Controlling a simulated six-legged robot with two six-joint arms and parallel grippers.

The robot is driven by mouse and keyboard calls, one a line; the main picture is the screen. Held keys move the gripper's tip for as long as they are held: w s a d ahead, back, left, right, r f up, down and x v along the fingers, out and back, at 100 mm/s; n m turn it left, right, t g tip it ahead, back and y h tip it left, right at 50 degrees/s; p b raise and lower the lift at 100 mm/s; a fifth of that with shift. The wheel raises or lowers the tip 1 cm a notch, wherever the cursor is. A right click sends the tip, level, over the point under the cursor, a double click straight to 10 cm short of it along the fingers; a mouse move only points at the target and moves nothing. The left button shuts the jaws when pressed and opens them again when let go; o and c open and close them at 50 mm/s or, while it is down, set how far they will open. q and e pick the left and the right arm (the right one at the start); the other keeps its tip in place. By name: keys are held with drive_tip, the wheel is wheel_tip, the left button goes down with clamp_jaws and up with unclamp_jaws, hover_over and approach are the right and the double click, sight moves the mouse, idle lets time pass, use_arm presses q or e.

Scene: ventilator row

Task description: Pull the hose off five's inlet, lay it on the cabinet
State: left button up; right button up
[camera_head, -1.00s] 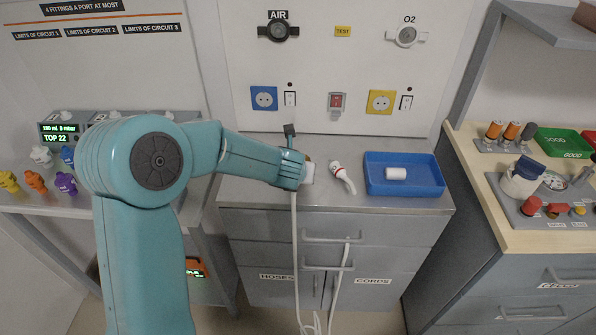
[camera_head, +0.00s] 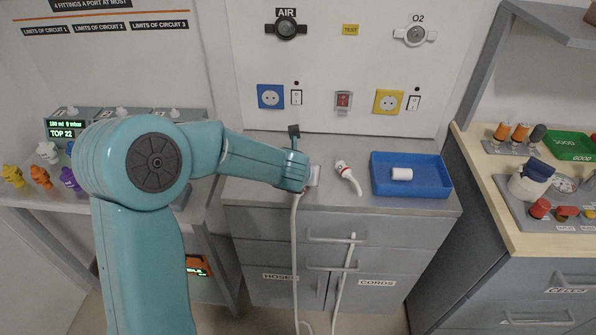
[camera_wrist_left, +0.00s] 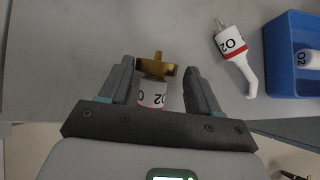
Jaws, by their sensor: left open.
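My left gripper (camera_wrist_left: 150,88) is open over the cabinet (camera_head: 400,207) top. A white connector with a red band, O2 lettering (camera_wrist_left: 152,95) and a brass end (camera_wrist_left: 157,68) lies between its fingers, with a gap at each side. In the head view a white piece (camera_head: 314,175) shows just right of the gripper, mostly hidden by my wrist. A pale hose (camera_head: 296,240) hangs from there down the cabinet front. I cannot make out five's inlet. My right gripper is not in view.
A second white O2 connector (camera_head: 347,176) lies to the right, also in the wrist view (camera_wrist_left: 232,48). A blue tray (camera_head: 430,189) holds a white O2 cylinder (camera_head: 401,174). A pale line (camera_head: 345,275) hangs by the drawer handles. Wall sockets and AIR and O2 ports are behind.

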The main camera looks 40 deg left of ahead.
use_arm(q)
drive_tip(key=s+d+r+p, duration=0.2)
drive_tip(key=s+r+p, duration=0.2)
drive_tip(key=r, duration=0.5)
drive_tip(key=s+d+r+p, duration=0.2)
drive_tip(key=s+r+p, duration=0.3)
drive_tip(key=r, duration=0.5)
drive_tip(key=shift+s+p, duration=0.2)
drive_tip(key=shift+p, duration=1)
drive_tip(key=shift+w+d, duration=0.1)
